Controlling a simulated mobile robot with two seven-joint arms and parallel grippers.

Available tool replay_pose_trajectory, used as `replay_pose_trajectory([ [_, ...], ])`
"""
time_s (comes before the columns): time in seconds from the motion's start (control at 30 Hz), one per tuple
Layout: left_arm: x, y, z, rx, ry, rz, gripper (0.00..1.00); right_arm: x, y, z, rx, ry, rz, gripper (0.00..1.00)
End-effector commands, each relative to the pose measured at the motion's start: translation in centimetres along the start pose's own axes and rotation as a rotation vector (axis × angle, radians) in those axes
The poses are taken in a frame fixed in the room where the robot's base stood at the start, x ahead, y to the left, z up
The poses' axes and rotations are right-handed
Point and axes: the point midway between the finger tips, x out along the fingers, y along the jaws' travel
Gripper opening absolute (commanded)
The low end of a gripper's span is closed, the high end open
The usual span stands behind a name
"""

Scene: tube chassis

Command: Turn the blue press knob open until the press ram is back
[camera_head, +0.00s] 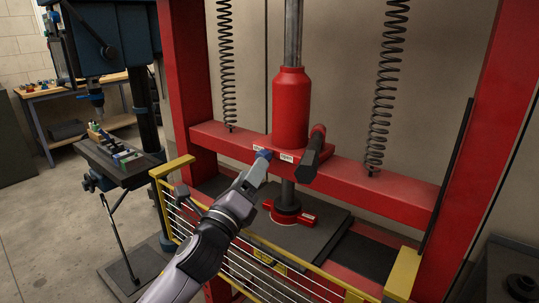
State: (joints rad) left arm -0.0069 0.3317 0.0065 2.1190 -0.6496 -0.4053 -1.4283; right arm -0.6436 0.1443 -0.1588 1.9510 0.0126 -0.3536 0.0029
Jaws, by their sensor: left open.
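The blue press knob (265,153) sits on the front of the red crossbeam, left of the red press cylinder (290,112). My left gripper (258,164) reaches up from below with its fingertips at the knob. The jaws are open; I cannot tell whether they touch the knob, and they partly hide it. The dark press ram (287,193) extends down below the crossbeam to a round foot close to a red part (306,217) on the dark press plate (320,238). My right gripper is out of view.
A black pump handle (312,155) juts forward just right of the knob. A yellow-framed guard (158,174) with wires stands in front, below my left arm. Red uprights flank the press. A drill press (125,165) stands at left.

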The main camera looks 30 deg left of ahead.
Motion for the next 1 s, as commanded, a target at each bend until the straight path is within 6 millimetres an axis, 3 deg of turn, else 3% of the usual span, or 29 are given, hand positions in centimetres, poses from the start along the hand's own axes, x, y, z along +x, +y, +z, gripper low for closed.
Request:
replay_pose_trajectory([
  [0.4,5.3,-0.1,0.0,-0.004,0.001,0.0,0.61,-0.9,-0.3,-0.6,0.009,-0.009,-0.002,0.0],
  [0.83,6.1,0.0,-0.1,-0.004,0.001,0.001,0.61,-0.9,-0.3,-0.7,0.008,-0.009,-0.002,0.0],
  [0.87,6.1,0.0,-0.1,-0.004,0.001,0.001,0.54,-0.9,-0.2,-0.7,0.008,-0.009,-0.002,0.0],
  [1.0,6.1,0.0,-0.1,-0.004,0.001,0.001,0.09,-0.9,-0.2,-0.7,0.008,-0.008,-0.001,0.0],
])
